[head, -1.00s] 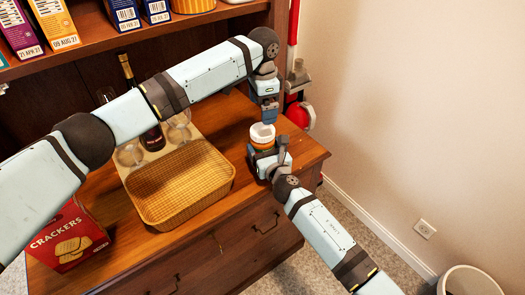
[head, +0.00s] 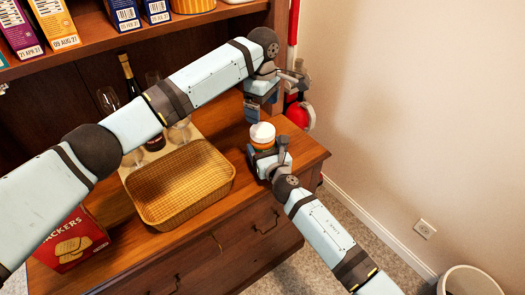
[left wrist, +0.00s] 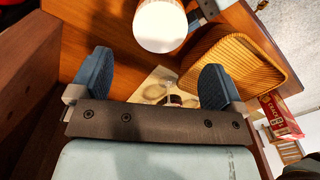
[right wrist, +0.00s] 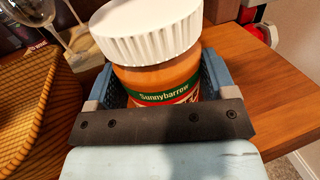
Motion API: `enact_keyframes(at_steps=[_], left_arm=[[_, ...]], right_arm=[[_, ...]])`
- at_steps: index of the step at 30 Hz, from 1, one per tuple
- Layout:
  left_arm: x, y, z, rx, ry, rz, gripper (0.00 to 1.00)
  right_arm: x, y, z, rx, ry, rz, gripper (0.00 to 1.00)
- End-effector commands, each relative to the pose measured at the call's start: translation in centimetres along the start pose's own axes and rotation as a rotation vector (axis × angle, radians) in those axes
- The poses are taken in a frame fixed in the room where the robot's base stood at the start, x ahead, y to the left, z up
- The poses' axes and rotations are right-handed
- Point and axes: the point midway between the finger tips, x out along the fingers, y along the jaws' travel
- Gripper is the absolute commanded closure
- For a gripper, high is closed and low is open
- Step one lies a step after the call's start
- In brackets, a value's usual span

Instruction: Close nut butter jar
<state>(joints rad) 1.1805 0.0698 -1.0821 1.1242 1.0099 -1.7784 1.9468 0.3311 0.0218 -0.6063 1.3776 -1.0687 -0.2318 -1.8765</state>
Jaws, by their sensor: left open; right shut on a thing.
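The nut butter jar (head: 263,145) stands upright at the right end of the wooden counter, with its white ribbed lid (head: 262,132) on top. In the right wrist view the jar (right wrist: 155,82) has a green "Sunnybarrow" label, and the lid (right wrist: 145,30) sits on its mouth; I cannot tell how tight it is. My right gripper (head: 270,160) is shut around the jar's body. My left gripper (head: 262,112) is open and empty, above and behind the lid. In the left wrist view the lid (left wrist: 160,26) lies beyond the open fingers (left wrist: 158,80).
A wicker basket (head: 225,192) stands left of the jar. Behind it are a tray (head: 125,170) with glasses and a dark bottle (head: 128,72). A cracker box (head: 70,245) is at the front left. Shelved boxes (head: 52,22) stand above. A wall closes the right side.

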Motion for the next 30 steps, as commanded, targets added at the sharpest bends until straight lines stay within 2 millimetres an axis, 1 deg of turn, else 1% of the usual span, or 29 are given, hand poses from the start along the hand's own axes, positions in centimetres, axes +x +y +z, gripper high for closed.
enact_keyframes(at_steps=[3,6,9,20,23,26,30], left_arm=[[0.0,0.0,0.0,-0.179,-0.001,-0.001,0.05],[0.0,0.0,0.0,-0.285,-0.001,-0.001,0.05],[0.0,0.0,0.0,-0.344,-0.001,-0.001,0.05],[0.0,0.0,0.0,-0.365,-0.001,-0.001,0.05],[0.4,0.0,0.0,-0.365,-0.001,-0.001,0.05],[1.4,-0.1,0.0,-0.365,0.001,-0.003,0.05],[3.6,-0.1,-0.1,-0.365,0.001,-0.004,0.05]], right_arm=[[0.0,0.0,-0.1,0.0,0.001,0.0,0.89],[0.0,0.0,-0.1,0.0,0.001,0.0,0.89],[0.0,0.0,-0.1,0.0,0.001,0.0,0.89],[0.0,0.0,-0.1,0.0,0.001,0.0,0.89],[0.0,0.0,-0.1,0.0,0.001,0.0,0.89],[0.0,0.0,-0.1,0.0,0.001,0.0,0.89],[0.0,0.0,-0.1,0.0,0.001,0.0,0.89]])
